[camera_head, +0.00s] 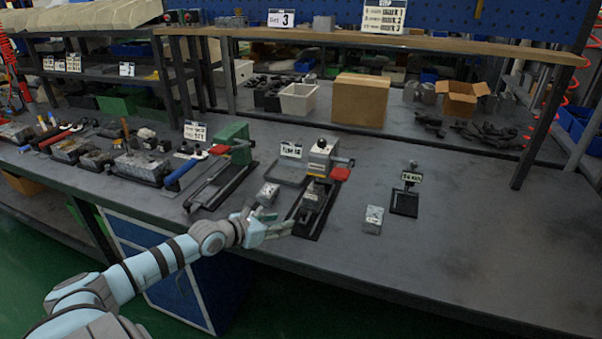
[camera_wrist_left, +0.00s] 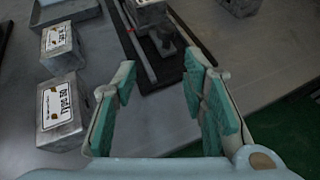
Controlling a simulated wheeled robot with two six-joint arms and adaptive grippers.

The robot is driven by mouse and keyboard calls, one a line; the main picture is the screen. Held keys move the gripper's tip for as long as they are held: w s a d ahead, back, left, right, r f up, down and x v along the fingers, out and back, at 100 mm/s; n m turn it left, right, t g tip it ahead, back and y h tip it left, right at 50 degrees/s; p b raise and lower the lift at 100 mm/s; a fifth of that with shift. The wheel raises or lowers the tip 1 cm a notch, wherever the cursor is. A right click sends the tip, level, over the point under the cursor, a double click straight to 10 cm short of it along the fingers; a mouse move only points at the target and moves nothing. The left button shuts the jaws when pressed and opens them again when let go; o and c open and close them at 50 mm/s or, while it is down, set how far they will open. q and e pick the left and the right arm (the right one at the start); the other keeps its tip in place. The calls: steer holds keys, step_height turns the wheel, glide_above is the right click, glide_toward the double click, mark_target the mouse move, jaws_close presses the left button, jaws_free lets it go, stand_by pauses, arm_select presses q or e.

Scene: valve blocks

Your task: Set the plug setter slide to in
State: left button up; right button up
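In the left wrist view the rails (camera_wrist_left: 142,48) run up between and beyond my fingers. My left gripper (camera_head: 278,225) is open and empty, just in front and left of the rail base; its two teal-padded fingers (camera_wrist_left: 158,78) are spread apart. My right gripper is out of view.
Labelled metal blocks (camera_head: 267,193) (camera_head: 373,219) lie on either side of the station. A green press station (camera_head: 232,143) stands to the left, a small black stand (camera_head: 405,202) to the right. A shelf runs behind. The right bench top (camera_head: 480,240) is clear.

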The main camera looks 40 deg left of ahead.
arm_select(q)
steer(key=p+v, duration=0.5)
steer(key=v, duration=0.2)
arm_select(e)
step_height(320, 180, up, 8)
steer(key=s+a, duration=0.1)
arm_select(q)
steer(key=b, duration=0.9)
glide_toward(303, 212)
steer(key=shift+s+a+f+t, duration=0.1)
steer(key=shift+a+f+t, duration=0.1)
steer(key=shift+f, duration=0.25)
steer(key=shift+s+a+f+t, duration=0.1)
steer(key=shift+f+t, duration=0.1)
steer(key=shift+f, duration=0.25)
steer(key=b+x, duration=0.1)
steer(key=x, duration=0.1)
steer(key=b+x, duration=0.2)
steer(key=x, duration=0.1)
steer(key=b+x, duration=0.1)
steer(key=x, duration=0.2)
steer(key=shift+w+d+r, duration=0.1)
steer(key=shift+d+r, duration=0.1)
steer(key=shift+r, duration=0.2)
steer(key=shift+w+b, duration=0.3)
steer(key=shift+w, duration=0.25)
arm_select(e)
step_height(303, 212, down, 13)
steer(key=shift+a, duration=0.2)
